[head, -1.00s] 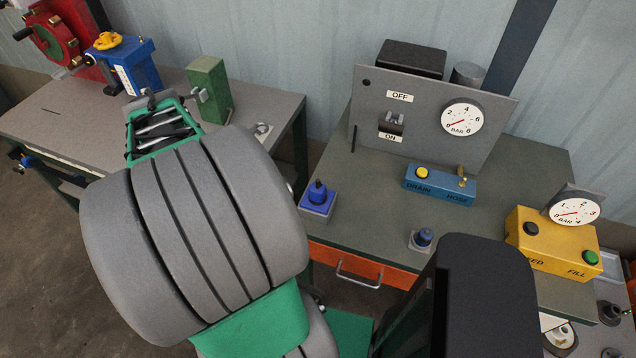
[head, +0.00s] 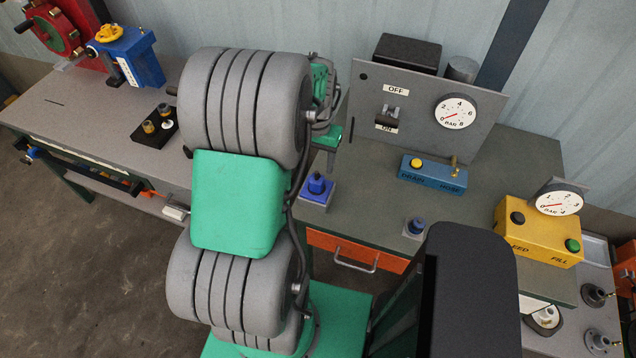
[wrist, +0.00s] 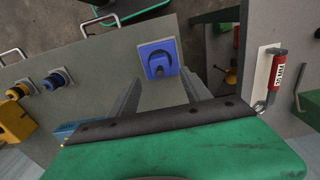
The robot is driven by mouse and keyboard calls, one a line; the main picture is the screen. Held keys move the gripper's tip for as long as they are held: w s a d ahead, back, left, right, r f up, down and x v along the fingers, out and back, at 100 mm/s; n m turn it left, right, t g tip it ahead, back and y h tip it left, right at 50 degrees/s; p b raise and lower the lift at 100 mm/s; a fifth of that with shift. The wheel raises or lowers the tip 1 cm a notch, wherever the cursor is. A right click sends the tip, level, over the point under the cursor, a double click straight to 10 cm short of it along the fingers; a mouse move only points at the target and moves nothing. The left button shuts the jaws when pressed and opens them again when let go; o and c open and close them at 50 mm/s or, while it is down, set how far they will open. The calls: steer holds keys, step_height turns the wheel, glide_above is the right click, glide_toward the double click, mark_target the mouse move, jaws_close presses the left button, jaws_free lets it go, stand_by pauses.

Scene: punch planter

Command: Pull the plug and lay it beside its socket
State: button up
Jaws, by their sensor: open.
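A blue plug (head: 316,185) stands upright in a square blue socket (head: 312,198) on a grey base at the left front of the right bench. In the wrist view the plug (wrist: 160,66) is seen from above on the blue socket face (wrist: 150,50), with a dark curved shape around it. My gripper (wrist: 160,88) is open and empty. Its two fingers point toward the socket, one on each side of it in the wrist view, and appear apart from the plug. In the head view my arm hides most of the gripper.
A second blue knob on a grey base (head: 415,228) stands farther right. A blue DRAIN/HOSE box (head: 432,174), a switch panel (head: 425,110) with a gauge and a yellow button box (head: 538,230) stand on the same bench. Bare bench top lies between the socket and the second knob.

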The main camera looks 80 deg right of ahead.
mark_target(317, 178)
step_height(317, 178, down, 9)
steer(key=b, duration=0.6)
steer(key=shift+r, duration=0.1)
stand_by(0.7)
jaws_close()
stand_by(0.5)
steer(key=shift+r+p, duration=0.2)
steer(key=shift+p, duration=0.1)
steer(key=shift+r+p, duration=1.95)
steer(key=shift+r, duration=0.9)
